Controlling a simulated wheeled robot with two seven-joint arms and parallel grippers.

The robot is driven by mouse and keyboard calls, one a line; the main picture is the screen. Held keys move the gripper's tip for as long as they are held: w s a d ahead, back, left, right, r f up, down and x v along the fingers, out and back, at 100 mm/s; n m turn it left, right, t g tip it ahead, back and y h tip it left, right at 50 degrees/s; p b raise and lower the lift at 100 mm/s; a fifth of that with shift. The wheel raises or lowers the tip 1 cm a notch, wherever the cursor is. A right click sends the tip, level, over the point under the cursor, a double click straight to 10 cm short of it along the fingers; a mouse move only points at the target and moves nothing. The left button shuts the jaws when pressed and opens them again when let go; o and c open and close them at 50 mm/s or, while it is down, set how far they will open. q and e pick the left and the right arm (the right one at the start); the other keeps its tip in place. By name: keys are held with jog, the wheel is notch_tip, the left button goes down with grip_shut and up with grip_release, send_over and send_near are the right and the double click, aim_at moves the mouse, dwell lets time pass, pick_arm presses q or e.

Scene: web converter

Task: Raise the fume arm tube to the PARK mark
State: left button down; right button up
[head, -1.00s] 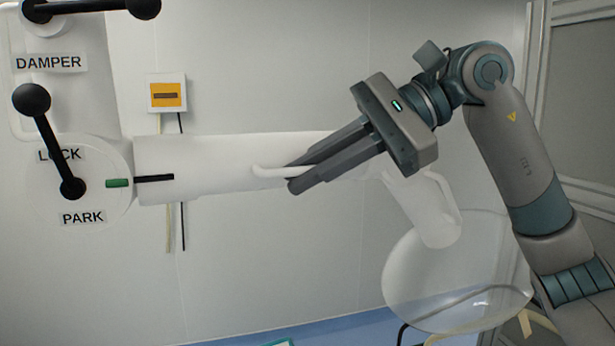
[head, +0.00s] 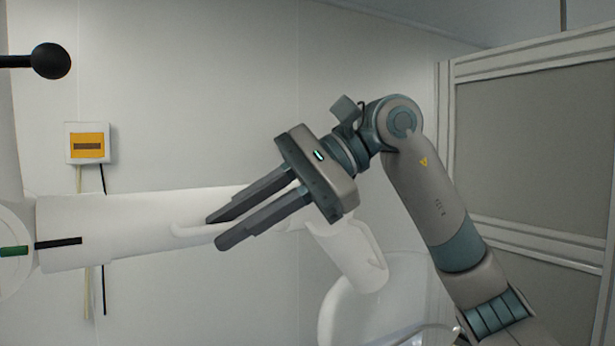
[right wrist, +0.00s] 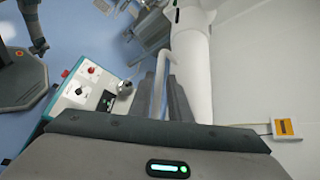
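The white fume arm tube (head: 130,235) runs nearly level from a round joint at the left edge; it also shows in the right wrist view (right wrist: 192,70). A black line (head: 58,243) on the tube lies in line with a green mark (head: 14,251) on the joint. The PARK lettering is out of view. My right gripper (head: 218,230) is open at the tube's thin white handle (head: 190,230). In the right wrist view, the handle (right wrist: 158,85) stands between the parted fingers (right wrist: 160,95). My left gripper is not in view.
A clear hood (head: 385,305) hangs below the tube's right end. A black-knobbed lever (head: 50,61) is at the upper left. A yellow-fronted box (head: 88,144) is on the wall behind. A grey-framed panel (head: 530,140) stands at the right.

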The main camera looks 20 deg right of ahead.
jog(key=b+v, duration=0.4)
jog(key=v, duration=1.2)
jog(key=shift+d+r+b, duration=0.15)
jog(key=shift+d+b, duration=0.15)
jog(key=shift+s, duration=0.15)
